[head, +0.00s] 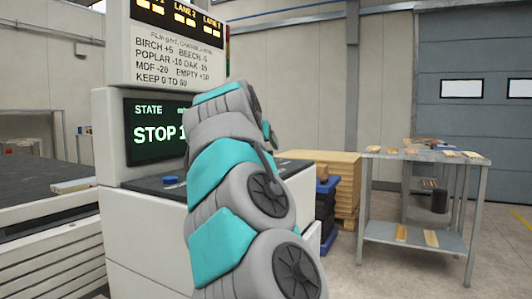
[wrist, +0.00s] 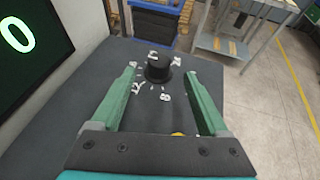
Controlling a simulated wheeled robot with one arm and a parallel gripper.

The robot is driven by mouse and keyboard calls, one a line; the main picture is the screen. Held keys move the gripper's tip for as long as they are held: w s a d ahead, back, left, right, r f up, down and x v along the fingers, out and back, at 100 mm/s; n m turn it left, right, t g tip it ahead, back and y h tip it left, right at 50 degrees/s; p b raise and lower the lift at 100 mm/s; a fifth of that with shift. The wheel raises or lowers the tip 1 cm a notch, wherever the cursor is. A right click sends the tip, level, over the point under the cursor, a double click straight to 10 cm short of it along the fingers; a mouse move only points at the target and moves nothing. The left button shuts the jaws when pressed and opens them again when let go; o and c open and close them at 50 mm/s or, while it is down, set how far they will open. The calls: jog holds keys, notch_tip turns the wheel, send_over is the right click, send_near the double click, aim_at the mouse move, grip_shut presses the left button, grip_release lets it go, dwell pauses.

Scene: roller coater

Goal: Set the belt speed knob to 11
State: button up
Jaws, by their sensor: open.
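The belt speed knob (wrist: 158,69) is a black round knob on the dark console top (wrist: 85,110) in the wrist view. White markings stand around it, too small to read surely, and I cannot make out its pointer. My gripper (wrist: 160,66) is open, with one green finger on each side of the knob. A gap shows on both sides, so the fingers appear apart from it. In the head view my arm hides the knob and my gripper. The display (head: 155,128) reads "STATE" and "STOP 1", the rest covered. A large green 0 shows on the display in the wrist view (wrist: 18,35).
A sign (head: 178,45) above the display lists wood types with offsets and "KEEP 0 TO 60". A blue button (head: 171,180) sits on the console left of my arm.

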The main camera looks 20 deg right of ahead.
jog(key=shift+p+x, duration=0.3)
jog(key=shift+x, duration=3.45)
grip_shut()
